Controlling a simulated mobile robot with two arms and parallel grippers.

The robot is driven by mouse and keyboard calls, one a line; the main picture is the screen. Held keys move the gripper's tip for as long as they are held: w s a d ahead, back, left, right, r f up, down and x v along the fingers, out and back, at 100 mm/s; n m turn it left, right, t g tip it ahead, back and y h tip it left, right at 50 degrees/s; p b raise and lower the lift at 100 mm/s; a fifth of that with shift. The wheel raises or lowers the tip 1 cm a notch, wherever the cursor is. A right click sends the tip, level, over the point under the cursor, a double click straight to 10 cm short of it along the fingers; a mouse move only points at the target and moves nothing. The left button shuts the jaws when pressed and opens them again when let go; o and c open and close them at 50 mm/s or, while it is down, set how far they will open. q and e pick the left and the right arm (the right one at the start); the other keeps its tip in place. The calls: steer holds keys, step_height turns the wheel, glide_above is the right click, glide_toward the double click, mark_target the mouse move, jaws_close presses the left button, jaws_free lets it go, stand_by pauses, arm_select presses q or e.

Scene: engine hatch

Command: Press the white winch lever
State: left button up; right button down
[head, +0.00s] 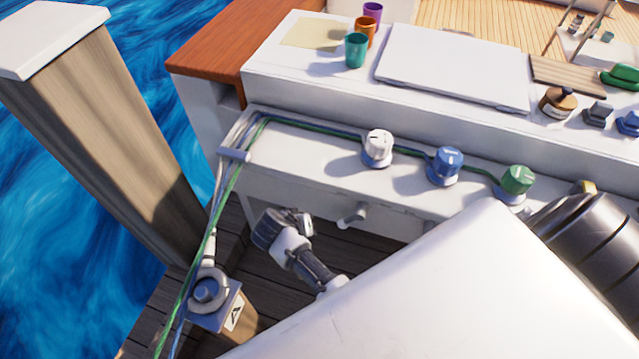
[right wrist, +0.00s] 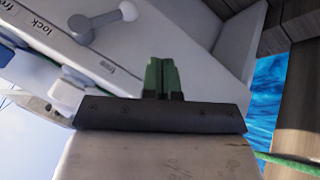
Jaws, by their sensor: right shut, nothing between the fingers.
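The white winch (head: 378,145) stands on the console ledge in the head view. Below it, a short pale lever (head: 352,215) sticks out from the front face. In the right wrist view, a lever with a grey pivot and white ball end (right wrist: 128,11) sits at the upper left, on a panel marked "lock" and "free". My right gripper (right wrist: 162,76) has its green fingers together and empty, apart from that lever. In the head view, my right arm's end (head: 300,223) appears left of the lever; its fingertips are unclear. My left gripper is not in view.
A blue winch (head: 447,164) and a green winch (head: 516,182) stand right of the white one. A wooden piling (head: 110,130) stands at the left. A large white part of my body covers the lower right.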

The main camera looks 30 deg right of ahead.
mark_target(348, 221)
arm_select(q)
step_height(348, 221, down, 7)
steer(key=b, duration=0.7)
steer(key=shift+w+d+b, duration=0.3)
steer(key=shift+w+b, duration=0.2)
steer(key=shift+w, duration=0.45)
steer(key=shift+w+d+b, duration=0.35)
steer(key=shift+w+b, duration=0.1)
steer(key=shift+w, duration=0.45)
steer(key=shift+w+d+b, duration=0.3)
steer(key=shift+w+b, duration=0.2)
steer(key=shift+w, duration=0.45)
arm_select(e)
steer(key=w+d+f, duration=0.1)
steer(key=d+f, duration=0.8)
steer(key=shift+d, duration=0.15)
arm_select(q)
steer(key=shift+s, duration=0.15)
